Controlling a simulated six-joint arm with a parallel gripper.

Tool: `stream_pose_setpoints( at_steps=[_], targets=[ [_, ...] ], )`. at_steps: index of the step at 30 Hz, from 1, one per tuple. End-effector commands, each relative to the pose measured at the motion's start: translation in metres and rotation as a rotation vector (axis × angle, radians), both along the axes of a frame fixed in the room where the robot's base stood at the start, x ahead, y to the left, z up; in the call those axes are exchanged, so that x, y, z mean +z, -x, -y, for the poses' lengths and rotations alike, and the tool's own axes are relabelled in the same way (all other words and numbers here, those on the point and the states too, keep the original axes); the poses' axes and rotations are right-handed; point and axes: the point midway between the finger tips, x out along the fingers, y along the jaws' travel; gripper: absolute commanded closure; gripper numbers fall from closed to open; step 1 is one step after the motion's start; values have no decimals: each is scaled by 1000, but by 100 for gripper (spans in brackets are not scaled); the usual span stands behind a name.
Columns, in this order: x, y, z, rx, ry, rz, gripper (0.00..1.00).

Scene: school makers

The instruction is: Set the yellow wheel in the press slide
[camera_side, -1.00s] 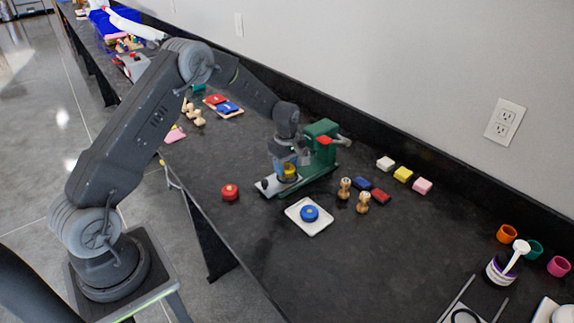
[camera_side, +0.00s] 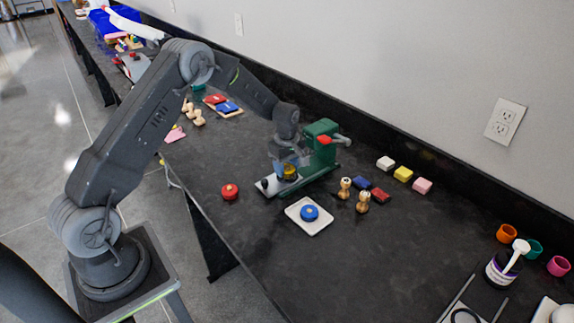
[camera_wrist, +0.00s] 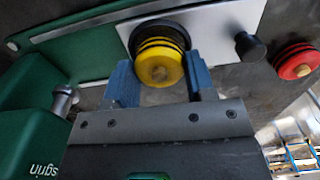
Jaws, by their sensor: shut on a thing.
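The yellow wheel (camera_wrist: 159,65) is between the fingers of my gripper (camera_wrist: 160,84) in the wrist view, and the fingers are shut on it. It sits over a dark round seat on the pale slide plate (camera_wrist: 212,30) of the press. In the side view the yellow wheel (camera_side: 289,171) is at the slide, partly hidden by my gripper (camera_side: 287,168). The green press (camera_side: 322,150) stands behind it with its slide (camera_side: 270,184) towards the front. Whether the wheel rests fully in the seat cannot be told.
A dark knob (camera_wrist: 250,46) stands on the slide's end. A red wheel (camera_side: 230,192) lies left of the press. A blue wheel (camera_side: 309,213) sits on a white tray (camera_side: 318,228). Wooden pegs (camera_side: 345,188) and coloured blocks stand to the right.

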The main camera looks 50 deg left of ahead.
Motion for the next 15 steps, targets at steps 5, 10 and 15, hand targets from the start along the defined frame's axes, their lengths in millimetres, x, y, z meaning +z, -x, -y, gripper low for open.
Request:
stream_pose_setpoints(
  at_steps=[5,10,15],
  targets=[
    [-4,0,0,0,0,0,73],
    [-7,0,0,0,0,-1,73],
    [-8,0,0,0,0,0,42]
  ],
)
